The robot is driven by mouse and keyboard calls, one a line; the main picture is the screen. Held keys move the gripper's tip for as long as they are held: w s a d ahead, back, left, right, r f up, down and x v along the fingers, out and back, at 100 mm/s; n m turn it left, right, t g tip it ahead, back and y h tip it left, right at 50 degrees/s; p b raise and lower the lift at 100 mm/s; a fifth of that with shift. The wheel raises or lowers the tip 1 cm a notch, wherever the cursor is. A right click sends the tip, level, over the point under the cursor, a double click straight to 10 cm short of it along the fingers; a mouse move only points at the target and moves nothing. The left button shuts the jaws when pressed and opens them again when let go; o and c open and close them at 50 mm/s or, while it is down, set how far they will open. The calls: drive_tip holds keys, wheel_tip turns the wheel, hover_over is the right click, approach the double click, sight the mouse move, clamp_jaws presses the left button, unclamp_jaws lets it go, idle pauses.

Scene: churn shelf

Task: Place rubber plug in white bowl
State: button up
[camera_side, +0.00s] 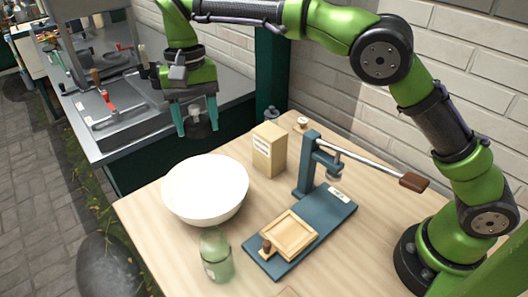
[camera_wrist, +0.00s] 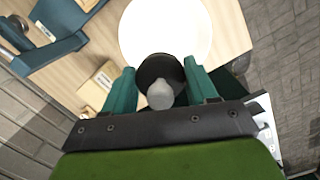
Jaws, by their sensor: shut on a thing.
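My gripper (camera_side: 197,122) is shut on a dark round rubber plug (camera_side: 200,130), held between its two teal fingers. In the wrist view the plug (camera_wrist: 160,66) shows as a black disc with a grey knob towards me. The white bowl (camera_side: 205,188) stands upright on the wooden table, near its far left edge. In the side view the gripper and plug hang clear above the bowl, towards its far side. In the wrist view the bowl (camera_wrist: 170,28) lies beyond the plug, which covers part of its lower edge. The bowl looks empty.
A cardboard box (camera_side: 269,150) stands right of the bowl. A green glass bottle (camera_side: 215,256) stands in front of it. A blue lever press (camera_side: 312,165) with a wooden tray (camera_side: 290,236) fills the table's middle. A grey sink counter (camera_side: 120,105) lies beyond the table.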

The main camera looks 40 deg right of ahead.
sight(210, 205)
drive_tip(key=f, duration=2.1)
drive_tip(key=shift+a+f, duration=0.15)
drive_tip(key=shift+a, duration=0.25)
drive_tip(key=shift+f, duration=0.15)
drive_tip(key=o, duration=1.1)
drive_tip(key=shift+c, duration=0.2)
